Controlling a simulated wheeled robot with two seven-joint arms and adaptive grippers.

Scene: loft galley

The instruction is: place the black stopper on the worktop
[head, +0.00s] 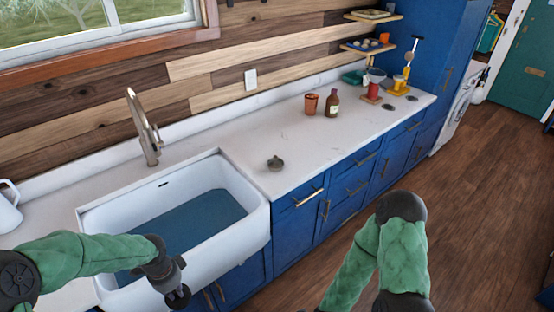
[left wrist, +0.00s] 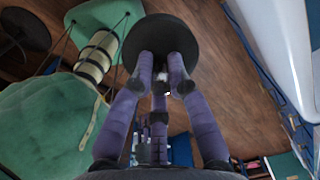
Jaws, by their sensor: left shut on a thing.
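The black stopper (head: 178,298) is a dark round disc held in my left gripper (head: 174,284), in front of the sink's front wall in the head view. In the left wrist view the stopper (left wrist: 160,36) is a broad black disc, and the purple fingers of my left gripper (left wrist: 161,75) are shut on its middle. The white worktop (head: 325,145) runs to the right of the sink, and its bare near part lies up and right of the gripper. My right arm shows at the lower right, but its gripper is not in view.
The white sink (head: 255,215) has a blue-grey bottom, with a tap (head: 146,130) behind. A small dark grey pot-like thing (head: 275,164) stands on the worktop near the sink. A brown bottle (head: 332,104) and an orange-brown cup (head: 311,104) stand further back. The worktop between is clear.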

